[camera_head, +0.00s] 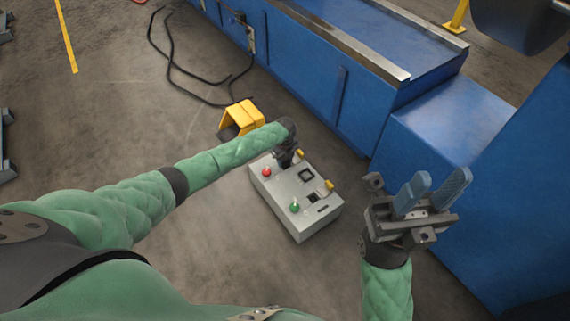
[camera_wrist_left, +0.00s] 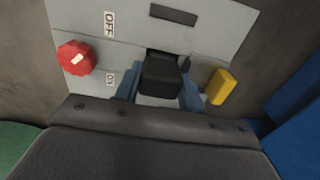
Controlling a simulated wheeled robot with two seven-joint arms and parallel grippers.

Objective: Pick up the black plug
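The black plug (camera_wrist_left: 160,76) sits in the face of a grey control box in the left wrist view. The two blue fingers of my left gripper (camera_wrist_left: 160,90) stand on either side of it, close to its sides; I cannot tell whether they press on it. In the head view my left gripper (camera_head: 285,158) is over the far end of the control box (camera_head: 318,217) and hides the plug. My right gripper (camera_head: 432,194) is open and empty, to the right of the box, its blue fingers apart.
A yellow pedal cover (camera_head: 241,117) and a black cable (camera_head: 178,75) lie beyond on the floor. A blue machine (camera_head: 335,75) stands behind and to the right.

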